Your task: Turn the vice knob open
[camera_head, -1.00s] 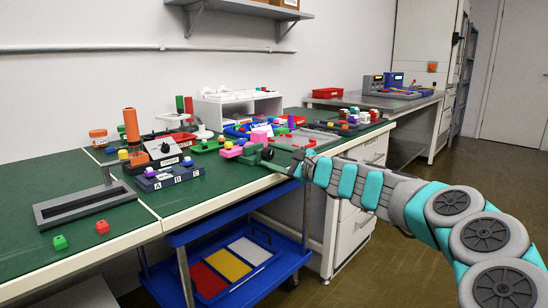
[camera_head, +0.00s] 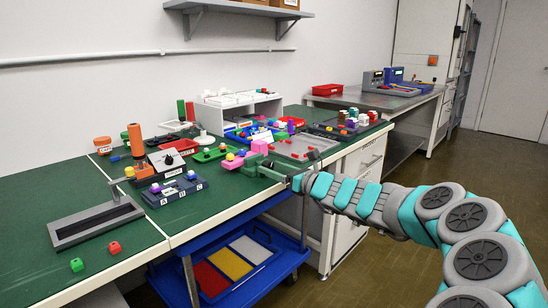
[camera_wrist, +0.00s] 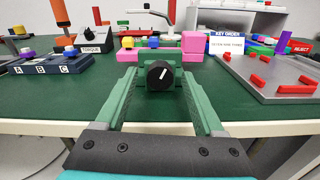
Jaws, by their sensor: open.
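The vice knob (camera_wrist: 160,74) is round and black with a white pointer mark. In the wrist view it faces me at the table's front edge. The mark points up and slightly right. My gripper (camera_wrist: 160,84) is open, with one green finger on each side of the knob. I cannot tell whether the fingers touch it. Pink blocks (camera_wrist: 192,46) and a green part stand just behind the knob. In the head view my gripper (camera_head: 262,170) is at the front edge beside the pink blocks (camera_head: 252,160), and the knob is hidden there.
A dark box with buttons marked A, B, C (camera_head: 175,190) and a torque box (camera_head: 167,161) stand to the left. A grey tray with red pieces (camera_head: 302,147) lies to the right. A blue cart (camera_head: 240,265) stands below.

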